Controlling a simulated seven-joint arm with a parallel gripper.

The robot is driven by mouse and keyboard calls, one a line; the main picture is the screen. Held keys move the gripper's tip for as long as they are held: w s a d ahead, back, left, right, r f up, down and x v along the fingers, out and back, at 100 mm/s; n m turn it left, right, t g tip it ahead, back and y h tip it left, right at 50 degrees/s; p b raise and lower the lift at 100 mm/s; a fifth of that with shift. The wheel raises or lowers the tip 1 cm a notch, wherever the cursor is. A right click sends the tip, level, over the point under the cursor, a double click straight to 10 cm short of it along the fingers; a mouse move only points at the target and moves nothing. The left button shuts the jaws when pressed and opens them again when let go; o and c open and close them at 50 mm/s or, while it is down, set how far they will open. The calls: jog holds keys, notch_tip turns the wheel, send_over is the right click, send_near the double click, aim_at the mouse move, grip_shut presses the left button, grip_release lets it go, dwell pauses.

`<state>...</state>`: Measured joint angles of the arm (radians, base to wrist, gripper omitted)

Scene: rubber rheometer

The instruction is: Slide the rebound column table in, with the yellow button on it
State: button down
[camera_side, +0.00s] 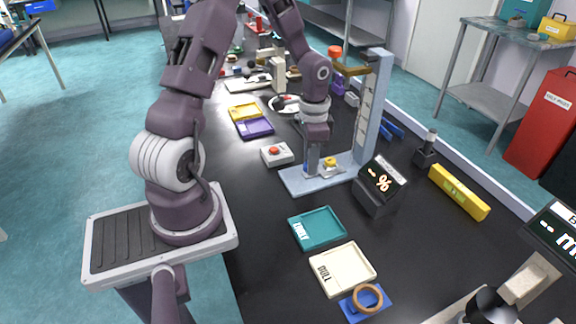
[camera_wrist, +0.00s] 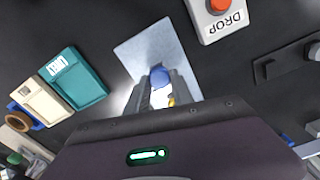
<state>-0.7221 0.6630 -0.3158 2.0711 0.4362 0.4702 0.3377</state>
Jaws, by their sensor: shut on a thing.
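The rebound column (camera_side: 369,105) is a tall pale blue-grey upright with scale marks, standing on a flat base plate (camera_side: 300,184). The yellow button (camera_side: 330,161) sits on a small pale table low over the base plate. In the wrist view the button (camera_wrist: 171,101) is only a sliver by one finger. My gripper (camera_side: 311,167) is low over the plate, to the left of the button. In the wrist view my gripper (camera_wrist: 161,82) has its fingertips around a round blue knob (camera_wrist: 159,74) and is shut on it. The gripper partly hides the table.
A white box with a red DROP button (camera_side: 276,154) stands left of the plate. A dark percent display (camera_side: 381,186) stands close at its right. Teal (camera_side: 318,229) and cream (camera_side: 342,270) trays lie in front. A yellow level (camera_side: 458,191) lies further right.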

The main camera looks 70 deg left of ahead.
aim_at(319, 170)
jog(key=shift+w, duration=1.35)
jog(key=c, duration=1.1)
grip_release()
jog(key=shift+s+r, duration=0.1)
notch_tip(319, 170, up, 7)
